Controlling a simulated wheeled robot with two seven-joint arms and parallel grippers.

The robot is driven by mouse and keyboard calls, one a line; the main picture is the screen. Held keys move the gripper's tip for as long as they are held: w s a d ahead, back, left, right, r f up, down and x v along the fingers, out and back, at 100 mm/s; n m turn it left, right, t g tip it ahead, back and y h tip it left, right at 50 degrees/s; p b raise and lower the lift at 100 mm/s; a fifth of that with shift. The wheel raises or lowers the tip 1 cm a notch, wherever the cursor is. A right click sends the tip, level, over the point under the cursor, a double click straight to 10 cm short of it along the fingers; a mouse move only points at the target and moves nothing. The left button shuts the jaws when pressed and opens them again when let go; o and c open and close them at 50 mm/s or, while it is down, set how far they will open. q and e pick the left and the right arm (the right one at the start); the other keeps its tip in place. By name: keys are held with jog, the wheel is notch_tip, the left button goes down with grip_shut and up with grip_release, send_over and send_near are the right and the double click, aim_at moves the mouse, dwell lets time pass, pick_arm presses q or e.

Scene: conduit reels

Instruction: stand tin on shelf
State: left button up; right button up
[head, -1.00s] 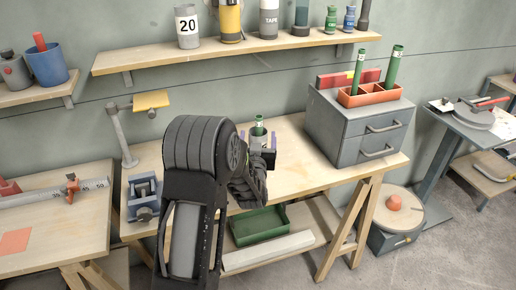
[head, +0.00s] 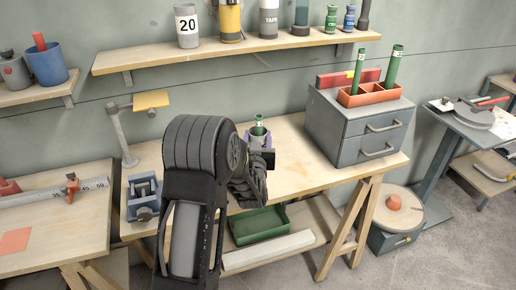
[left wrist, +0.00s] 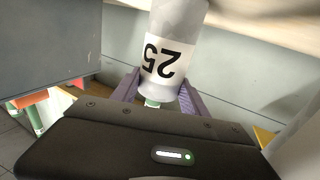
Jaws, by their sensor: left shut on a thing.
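A grey tin (left wrist: 178,22) with a white label reading 25 shows upside down in the left wrist view. In the head view the tin (head: 257,139) is at the bench, partly hidden by my left arm, with a green tube (head: 259,122) sticking up from it. My left gripper (left wrist: 160,88) is shut on the tin, its purple fingers on either side. It also shows in the head view (head: 258,138). The wall shelf (head: 240,48) runs above and behind the bench. I cannot tell whether the tin touches the bench. My right gripper is out of view.
The shelf carries a tin marked 20 (head: 188,27), a yellow can (head: 230,20), a TAPE tin (head: 268,20) and small bottles. A grey drawer cabinet (head: 345,132) with an orange tray stands right on the bench. A lamp-like stand (head: 120,135) stands left. The shelf's left end is clear.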

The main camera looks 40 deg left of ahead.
pick_arm(q)
grip_shut()
notch_tip(320, 180, up, 10)
dwell(0.6)
jog(key=shift+r, duration=0.1)
dwell(0.4)
